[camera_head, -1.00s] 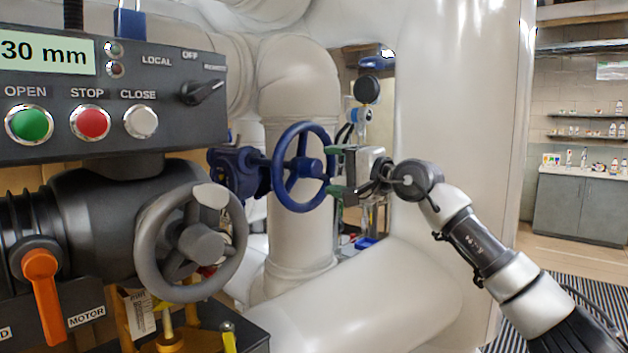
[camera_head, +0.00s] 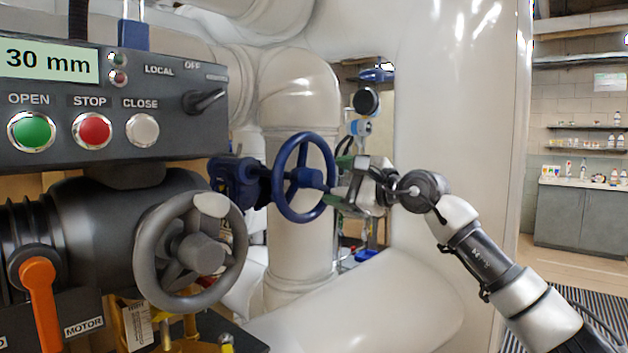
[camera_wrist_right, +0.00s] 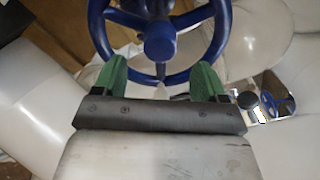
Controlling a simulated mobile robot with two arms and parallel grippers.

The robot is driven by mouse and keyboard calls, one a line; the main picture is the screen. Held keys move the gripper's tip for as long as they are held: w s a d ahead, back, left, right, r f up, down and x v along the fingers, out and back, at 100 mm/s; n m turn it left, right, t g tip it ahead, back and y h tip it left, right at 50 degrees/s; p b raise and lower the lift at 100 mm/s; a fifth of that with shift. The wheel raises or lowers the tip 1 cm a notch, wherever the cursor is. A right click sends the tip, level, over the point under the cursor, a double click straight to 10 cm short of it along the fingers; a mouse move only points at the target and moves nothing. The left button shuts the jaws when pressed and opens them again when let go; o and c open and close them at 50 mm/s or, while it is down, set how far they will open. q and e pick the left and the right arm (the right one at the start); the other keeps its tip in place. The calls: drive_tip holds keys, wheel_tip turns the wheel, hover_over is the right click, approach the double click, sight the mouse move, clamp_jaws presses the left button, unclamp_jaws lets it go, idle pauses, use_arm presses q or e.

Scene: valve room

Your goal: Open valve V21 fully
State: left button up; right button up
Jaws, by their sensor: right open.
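A blue handwheel (camera_head: 280,182) on a blue valve body (camera_head: 232,180) stands in the middle of the head view. My right gripper (camera_head: 339,181) is at the wheel's right side, its green fingers open and tilted, close to the hub and rim. In the right wrist view the blue wheel (camera_wrist_right: 160,38) fills the top. The open fingers of my right gripper (camera_wrist_right: 161,70) point at its lower rim, one on each side of the hub line. Contact cannot be told. No V21 tag is readable. My left gripper is not in view.
A grey handwheel (camera_head: 146,255) on a motor actuator stands at the left, under a control box (camera_head: 180,135) reading 30 mm. An orange lever (camera_head: 42,300) is below left. Large white pipes (camera_head: 370,295) surround the blue wheel. A gauge (camera_head: 366,101) is behind.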

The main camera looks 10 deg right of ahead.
drive_tip(key=m, duration=0.6)
drive_tip(key=shift+m, duration=0.3)
drive_tip(key=m, duration=0.6)
drive_tip(key=shift+m, duration=0.4)
drive_tip(key=m, duration=0.5)
drive_tip(key=m+p, duration=0.1)
drive_tip(key=m, duration=0.6)
